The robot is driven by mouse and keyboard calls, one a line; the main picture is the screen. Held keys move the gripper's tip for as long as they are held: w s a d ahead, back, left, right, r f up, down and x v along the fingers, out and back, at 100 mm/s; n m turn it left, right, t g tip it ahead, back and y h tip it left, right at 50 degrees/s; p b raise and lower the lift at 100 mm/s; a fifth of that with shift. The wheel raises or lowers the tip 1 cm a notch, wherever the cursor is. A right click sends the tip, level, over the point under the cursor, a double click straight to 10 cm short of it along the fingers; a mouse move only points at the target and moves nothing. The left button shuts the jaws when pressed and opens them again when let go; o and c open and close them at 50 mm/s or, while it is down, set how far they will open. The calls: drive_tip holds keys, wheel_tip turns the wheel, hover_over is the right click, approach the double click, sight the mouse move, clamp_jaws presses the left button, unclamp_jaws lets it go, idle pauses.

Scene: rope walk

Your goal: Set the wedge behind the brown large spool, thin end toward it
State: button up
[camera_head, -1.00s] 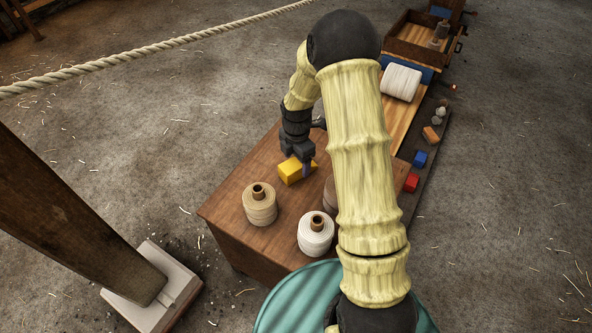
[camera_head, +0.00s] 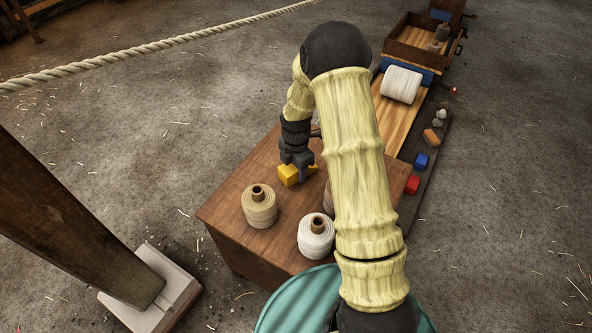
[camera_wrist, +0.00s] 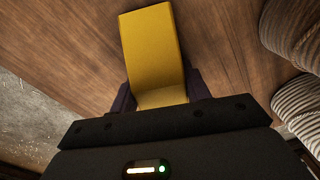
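The yellow wedge (camera_head: 289,176) sits at the back of the wooden table, behind the tan spool (camera_head: 260,206). My gripper (camera_head: 299,169) points down over it, hiding part of it. In the wrist view the yellow wedge (camera_wrist: 152,50) lies between my two dark fingers (camera_wrist: 160,92), one close on each side. Whether they press on it I cannot tell. A brownish spool (camera_head: 328,198) stands right of the wedge, mostly hidden by my arm. Two spools also show partly at the right of the wrist view. Which spool is the brown large one is not certain.
A white spool (camera_head: 316,238) stands at the table's front. The table's (camera_head: 232,190) left part is bare. Behind lies a plank with a white roll (camera_head: 401,83). A dark strip at right holds red (camera_head: 412,185), blue (camera_head: 421,161) and orange (camera_head: 432,137) blocks. A rope (camera_head: 150,49) crosses upper left.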

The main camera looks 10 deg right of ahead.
drive_tip(key=c, duration=0.3)
drive_tip(key=shift+r, duration=0.15)
wheel_tip(320, 180, up, 10)
drive_tip(key=p, duration=0.3)
drive_tip(key=shift+p, duration=0.3)
idle(0.3)
